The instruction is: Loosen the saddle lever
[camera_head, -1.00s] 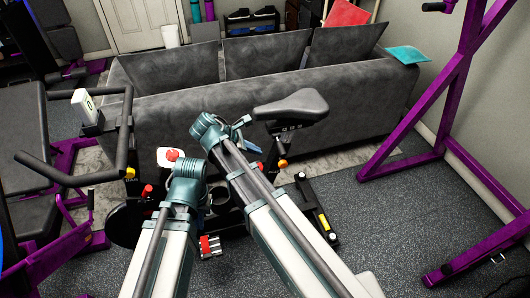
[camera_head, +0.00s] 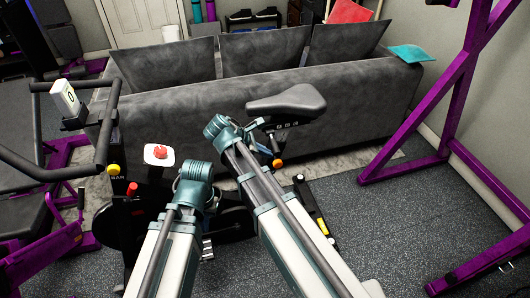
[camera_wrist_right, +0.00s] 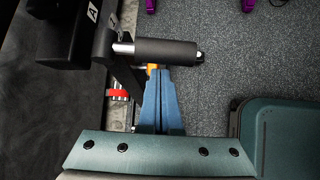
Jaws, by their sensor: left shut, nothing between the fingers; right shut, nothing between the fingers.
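The black saddle (camera_head: 287,105) of an exercise bike stands right of my right wrist in the head view. An orange knob (camera_head: 277,162) shows on the post below it. In the right wrist view, a black cylindrical handle (camera_wrist_right: 165,51) on a silver shaft, probably the saddle lever, sticks out from a dark post. My right gripper (camera_wrist_right: 160,72) is shut and empty, its blue fingertips just below the handle. Whether they touch it I cannot tell. An orange part (camera_wrist_right: 152,67) shows behind the tips.
The bike's handlebar (camera_head: 108,130) and a white plate with a red button (camera_head: 160,152) lie to the left. A grey sofa (camera_head: 300,85) stands behind the bike. A purple rack (camera_head: 440,120) stands at the right. Grey floor (camera_head: 400,235) is free at the lower right.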

